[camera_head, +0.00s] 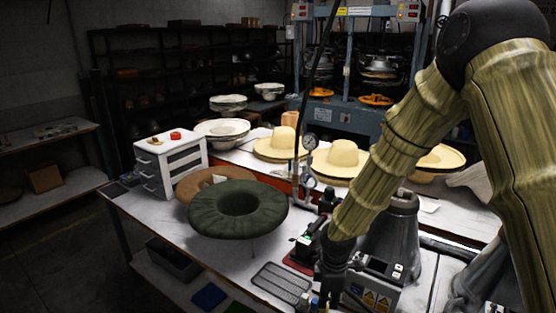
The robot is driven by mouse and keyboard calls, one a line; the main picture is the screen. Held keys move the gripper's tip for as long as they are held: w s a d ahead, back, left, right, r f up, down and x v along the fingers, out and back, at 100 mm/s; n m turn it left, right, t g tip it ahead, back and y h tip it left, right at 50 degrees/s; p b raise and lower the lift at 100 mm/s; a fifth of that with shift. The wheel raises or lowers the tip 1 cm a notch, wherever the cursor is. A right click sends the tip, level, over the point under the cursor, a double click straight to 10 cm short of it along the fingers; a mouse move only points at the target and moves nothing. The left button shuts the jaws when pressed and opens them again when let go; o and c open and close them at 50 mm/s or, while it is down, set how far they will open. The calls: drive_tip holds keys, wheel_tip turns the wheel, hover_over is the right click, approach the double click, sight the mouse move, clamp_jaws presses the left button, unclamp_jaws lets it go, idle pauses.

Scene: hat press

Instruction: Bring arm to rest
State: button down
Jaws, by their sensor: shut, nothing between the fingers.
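My arm, in a yellow-green ribbed sleeve, comes in from the upper right and bends down over the table (150,213). My gripper (328,296) is a dark shape at the lower end of the sleeve, near the bottom edge of the view. It is shut with nothing held. Its fingertips are hard to make out against the dark equipment around it. It is just left of a control box (372,288) with yellow warning labels; I cannot tell whether they touch.
A dark green ring-shaped cushion (200,212) stands left of my gripper, with a brown one (190,190) behind. Straw hats (340,160) and a blue press (345,112) stand behind.

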drive_tip(key=s+f+m+y+b, duration=0.15)
drive_tip(key=s+f+m, duration=0.45)
drive_tip(key=s+f, duration=0.9)
drive_tip(key=s+d+f+m+b, duration=0.1)
drive_tip(key=s+d+f+m, duration=0.2)
drive_tip(key=s, duration=0.4)
drive_tip(key=s+d+f+m+h+b, duration=0.1)
drive_tip(key=s+d+f+m, duration=0.2)
drive_tip(key=s, duration=0.5)
drive_tip(key=s+d+f+m, duration=0.3)
drive_tip(key=s+f+m, duration=0.2)
drive_tip(key=s+f, duration=0.2)
drive_tip(key=shift+s+h+b, duration=0.15)
drive_tip(key=shift+h+b, duration=0.2)
drive_tip(key=shift+b, duration=0.05)
